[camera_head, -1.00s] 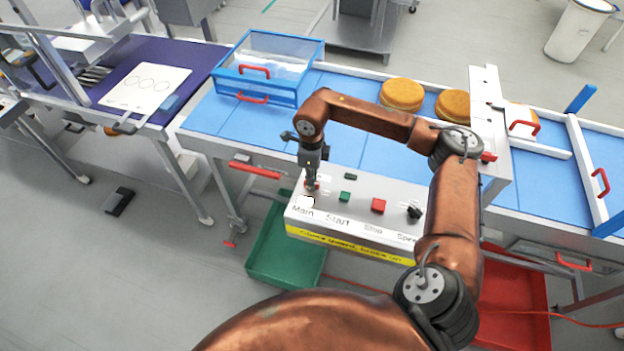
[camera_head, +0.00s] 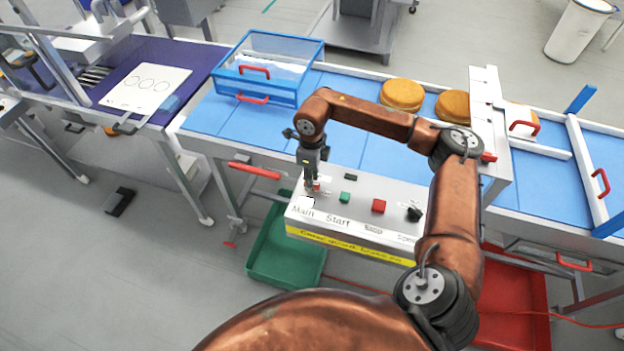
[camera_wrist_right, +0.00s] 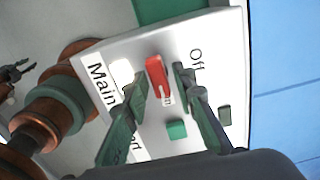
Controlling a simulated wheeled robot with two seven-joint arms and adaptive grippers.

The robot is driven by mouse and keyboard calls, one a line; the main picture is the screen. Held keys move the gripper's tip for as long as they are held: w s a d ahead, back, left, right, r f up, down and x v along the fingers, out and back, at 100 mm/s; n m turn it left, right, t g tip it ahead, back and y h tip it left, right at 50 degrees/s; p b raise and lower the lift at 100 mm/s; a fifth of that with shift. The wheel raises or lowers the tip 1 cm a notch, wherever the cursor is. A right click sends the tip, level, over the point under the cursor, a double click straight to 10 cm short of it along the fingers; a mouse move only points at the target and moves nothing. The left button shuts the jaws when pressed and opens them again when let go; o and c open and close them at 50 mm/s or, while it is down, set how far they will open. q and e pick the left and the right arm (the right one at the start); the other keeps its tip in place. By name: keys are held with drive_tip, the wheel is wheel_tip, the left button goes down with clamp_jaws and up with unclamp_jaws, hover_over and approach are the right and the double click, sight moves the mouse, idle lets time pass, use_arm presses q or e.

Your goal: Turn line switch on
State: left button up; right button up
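The line switch is a red lever (camera_wrist_right: 157,77) on the white-topped control box (camera_head: 330,213), beside the "Main" label. In the right wrist view an "Off" label is clear to its right. Another small label by the lever's lower end is partly hidden. My right gripper (camera_head: 312,188) reaches down over the box's left end. In the wrist view its fingers (camera_wrist_right: 160,80) are apart, one on each side of the lever; contact is not clear. A dark claw-like shape at the left edge of the wrist view looks like my left gripper (camera_wrist_right: 15,75), too small to read.
A green button (camera_head: 345,197), red button (camera_head: 378,205) and black knob (camera_head: 414,213) share the box top. A green bin (camera_head: 262,264) and red bin (camera_head: 515,320) stand below.

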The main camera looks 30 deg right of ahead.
drive_tip(key=shift+o, duration=0.7)
drive_tip(key=shift+r, duration=0.1)
wheel_tip(320, 180, up, 12)
idle(0.4)
